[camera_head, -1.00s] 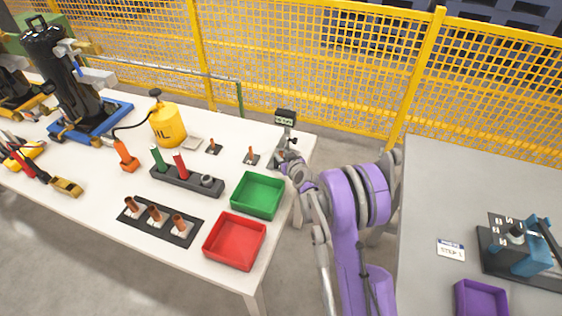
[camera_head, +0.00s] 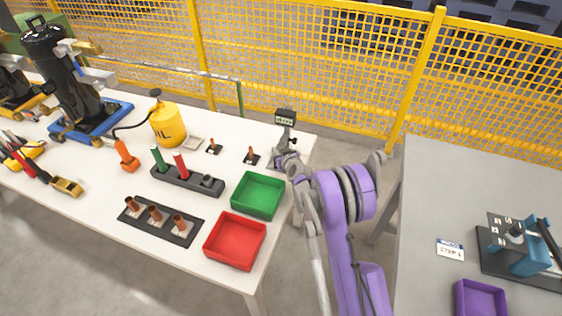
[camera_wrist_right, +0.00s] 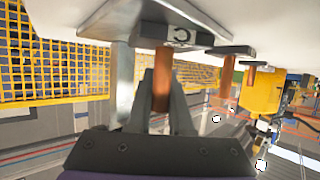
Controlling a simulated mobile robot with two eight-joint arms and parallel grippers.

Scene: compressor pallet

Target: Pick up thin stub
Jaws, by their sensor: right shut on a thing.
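A thin copper-coloured stub (camera_wrist_right: 162,78) is between the fingers of my right gripper (camera_wrist_right: 160,100) in the right wrist view, where the scene appears upside down. The gripper is shut on it. The stub's other end meets a dark block (camera_wrist_right: 168,36) with a "C" label, and I see no clear gap between them. In the head view my right gripper (camera_head: 284,160) is at the table's right end, below the gauge, and hides the stub. Two similar stubs stand on small black bases, one nearer (camera_head: 251,154) and one farther left (camera_head: 213,146). My left gripper is not in view.
A gauge (camera_head: 285,117) on a stand is close behind my right gripper. A green bin (camera_head: 258,195) and a red bin (camera_head: 235,241) are in front. A black rack (camera_head: 186,237) holds thicker copper stubs. Yellow mesh fencing (camera_head: 300,60) runs behind the table.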

